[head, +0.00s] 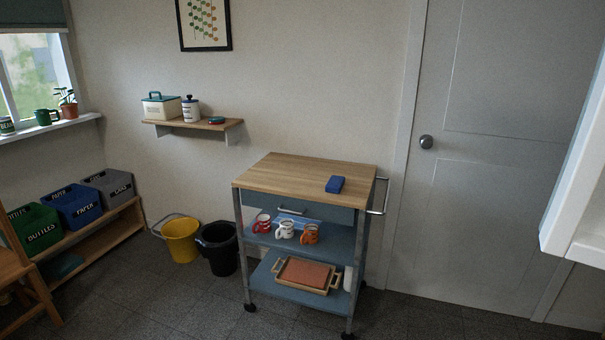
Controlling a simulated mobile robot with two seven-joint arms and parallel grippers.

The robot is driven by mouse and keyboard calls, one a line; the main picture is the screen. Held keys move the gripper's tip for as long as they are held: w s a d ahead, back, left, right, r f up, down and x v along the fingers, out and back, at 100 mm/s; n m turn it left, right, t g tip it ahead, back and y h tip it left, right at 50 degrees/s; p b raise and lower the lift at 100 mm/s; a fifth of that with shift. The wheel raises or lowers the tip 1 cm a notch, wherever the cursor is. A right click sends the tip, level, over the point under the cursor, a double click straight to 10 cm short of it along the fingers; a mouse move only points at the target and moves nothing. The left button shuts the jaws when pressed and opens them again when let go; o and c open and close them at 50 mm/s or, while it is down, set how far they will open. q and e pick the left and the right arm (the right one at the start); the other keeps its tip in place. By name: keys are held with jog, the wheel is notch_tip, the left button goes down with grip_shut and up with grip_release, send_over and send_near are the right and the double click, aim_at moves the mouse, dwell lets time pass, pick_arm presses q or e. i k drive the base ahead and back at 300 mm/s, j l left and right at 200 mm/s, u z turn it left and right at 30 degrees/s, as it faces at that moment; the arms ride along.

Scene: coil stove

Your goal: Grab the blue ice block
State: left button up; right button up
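A small blue block (335,184) lies flat on the wooden top (290,172) of a blue kitchen cart, near its right front part. Nothing touches it except the cart top. Neither of my grippers is in the head view.
The cart has a metal side handle (379,196), several mugs (285,229) on its middle shelf and a tray (301,290) below. A yellow bucket (181,241) and a black bin (218,249) stand left of it. A closed door (485,180) is at right. Floor in front-left (150,305) is clear.

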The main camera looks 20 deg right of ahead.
aim_at(335, 184)
jog(key=i+l+z, duration=0.1)
jog(key=i+z, duration=0.25)
jog(key=i, duration=0.15)
jog(key=i+j+z, duration=0.1)
jog(key=i+z, duration=0.25)
jog(key=i, duration=0.15)
jog(key=i+j+z, duration=0.3)
jog(key=i, duration=0.25)
jog(key=l, duration=0.1)
